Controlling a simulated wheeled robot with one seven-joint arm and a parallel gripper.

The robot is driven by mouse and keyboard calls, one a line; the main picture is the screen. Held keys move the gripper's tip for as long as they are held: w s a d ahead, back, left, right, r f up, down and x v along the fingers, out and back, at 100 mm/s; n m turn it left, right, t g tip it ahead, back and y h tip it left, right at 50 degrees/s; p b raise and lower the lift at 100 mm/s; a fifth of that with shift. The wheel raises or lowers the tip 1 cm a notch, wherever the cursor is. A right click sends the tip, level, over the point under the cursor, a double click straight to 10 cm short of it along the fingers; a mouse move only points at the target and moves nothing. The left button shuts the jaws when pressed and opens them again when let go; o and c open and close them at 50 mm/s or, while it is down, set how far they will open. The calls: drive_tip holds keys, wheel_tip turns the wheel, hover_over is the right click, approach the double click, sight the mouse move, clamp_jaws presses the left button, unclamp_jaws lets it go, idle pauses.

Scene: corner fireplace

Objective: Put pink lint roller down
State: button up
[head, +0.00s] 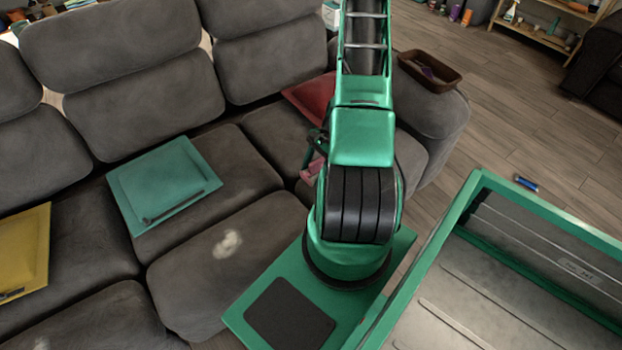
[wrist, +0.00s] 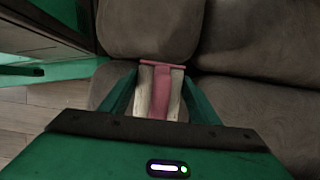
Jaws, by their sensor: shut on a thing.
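The pink lint roller (wrist: 160,103) is between the fingers of my gripper (wrist: 160,84) in the wrist view, with a pink bar across its far end. My gripper is shut on it. Grey sofa cushions lie beyond and beside it; I cannot tell whether the roller touches them. In the head view my arm hides most of the gripper, and a small pink part of the roller (head: 312,171) shows left of the arm, over the seat of the grey sofa (head: 262,140).
A teal cushion (head: 165,178) and a yellow cushion (head: 24,240) lie on the sofa, each with a dark item on it. A red cushion (head: 308,98) is partly behind my arm. A brown tray (head: 452,82) sits on the armrest. A blue item (head: 526,184) lies on the floor.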

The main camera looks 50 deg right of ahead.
drive_tip(key=shift+f, duration=1.65)
drive_tip(key=o, duration=1.3)
